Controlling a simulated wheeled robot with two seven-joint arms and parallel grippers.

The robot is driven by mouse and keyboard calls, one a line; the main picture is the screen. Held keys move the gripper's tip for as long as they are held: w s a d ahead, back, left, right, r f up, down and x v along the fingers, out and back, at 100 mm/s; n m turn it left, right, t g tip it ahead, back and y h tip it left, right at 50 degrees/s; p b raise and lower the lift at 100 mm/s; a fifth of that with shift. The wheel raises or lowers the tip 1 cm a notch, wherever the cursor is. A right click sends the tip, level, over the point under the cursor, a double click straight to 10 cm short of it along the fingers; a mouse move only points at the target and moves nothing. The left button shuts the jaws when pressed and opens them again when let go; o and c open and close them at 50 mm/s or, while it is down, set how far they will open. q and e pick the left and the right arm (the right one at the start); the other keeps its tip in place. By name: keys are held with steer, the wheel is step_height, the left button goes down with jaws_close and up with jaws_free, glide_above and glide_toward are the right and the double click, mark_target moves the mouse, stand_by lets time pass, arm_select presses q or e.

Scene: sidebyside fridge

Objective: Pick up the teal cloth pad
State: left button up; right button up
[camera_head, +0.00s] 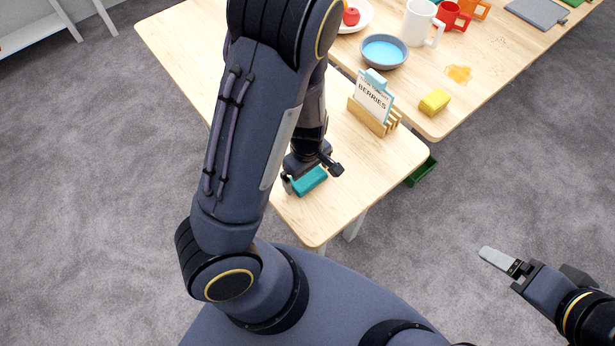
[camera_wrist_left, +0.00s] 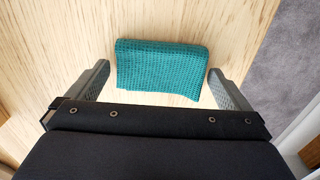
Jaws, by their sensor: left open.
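The teal cloth pad (camera_head: 310,181) lies on the wooden table near its front corner. In the left wrist view the pad (camera_wrist_left: 163,68) is a folded, ribbed block lying flat between and just beyond my left gripper's two fingers. My left gripper (camera_head: 313,176) is open and low over the table at the pad, with a finger to either side. It also shows in the left wrist view (camera_wrist_left: 160,84), where small gaps separate the fingers from the pad. My right gripper (camera_head: 500,261) hangs over the floor at the lower right, away from the table; its jaw opening is unclear.
A wooden rack (camera_head: 373,118) holding a "BERRIES" card (camera_head: 374,98) stands behind the pad. A yellow sponge (camera_head: 434,102), a blue bowl (camera_head: 384,52), a white mug (camera_head: 420,24) and an orange spill (camera_head: 458,74) are farther back. A green bin (camera_head: 421,172) is below the table edge.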

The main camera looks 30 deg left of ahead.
mark_target(307, 175)
arm_select(q)
steer(key=c, duration=0.8)
steer(key=shift+r, duration=0.35)
step_height(307, 175, up, 3)
steer(key=shift+r+p, duration=0.1)
steer(key=shift+p, duration=0.35)
steer(key=s+a+r+p, duration=0.4)
steer(key=s+r+p, duration=0.3)
steer(key=s, duration=0.6)
step_height(307, 175, up, 2)
steer(key=shift+s+a, duration=0.2)
